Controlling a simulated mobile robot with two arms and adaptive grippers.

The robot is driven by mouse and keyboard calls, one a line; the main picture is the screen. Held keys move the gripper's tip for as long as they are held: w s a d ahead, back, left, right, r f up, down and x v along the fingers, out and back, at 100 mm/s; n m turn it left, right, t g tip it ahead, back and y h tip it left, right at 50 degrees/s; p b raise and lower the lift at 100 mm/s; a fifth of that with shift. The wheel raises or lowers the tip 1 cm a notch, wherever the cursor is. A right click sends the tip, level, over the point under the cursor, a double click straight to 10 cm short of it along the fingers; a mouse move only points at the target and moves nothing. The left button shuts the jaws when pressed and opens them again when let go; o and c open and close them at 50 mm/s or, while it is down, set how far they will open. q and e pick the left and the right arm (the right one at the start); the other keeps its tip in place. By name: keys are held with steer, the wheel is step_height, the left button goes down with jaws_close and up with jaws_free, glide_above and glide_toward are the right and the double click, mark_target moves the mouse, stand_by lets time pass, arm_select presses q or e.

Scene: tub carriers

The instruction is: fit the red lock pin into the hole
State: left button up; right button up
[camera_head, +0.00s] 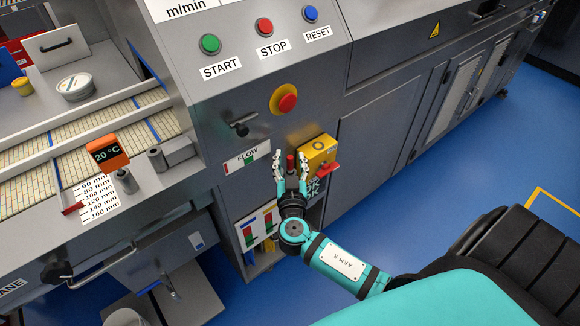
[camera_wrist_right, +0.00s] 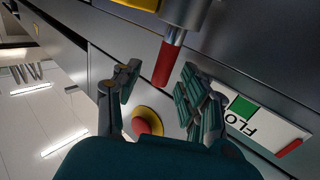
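My right gripper (camera_head: 290,160) is open in front of the grey machine, with its fingers pointing up the panel. A short red pin (camera_head: 291,164) shows between its fingers in the head view. In the right wrist view the red end of the pin (camera_wrist_right: 163,65) joins a metal shaft beside a yellow part (camera_wrist_right: 185,10). The fingers of the right gripper (camera_wrist_right: 160,88) stand on either side, with a visible gap to the pin. I cannot make out the hole. My left gripper is not in view.
A yellow box (camera_head: 318,150) with a red lever is close right of the gripper. The red stop button (camera_head: 287,103) sits above. The FLOW label (camera_head: 246,160) is to the left. A slatted conveyor (camera_head: 95,150) runs at the left. Blue floor is free at the right.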

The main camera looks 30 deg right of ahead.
jaws_close()
steer(key=shift+r, duration=0.1)
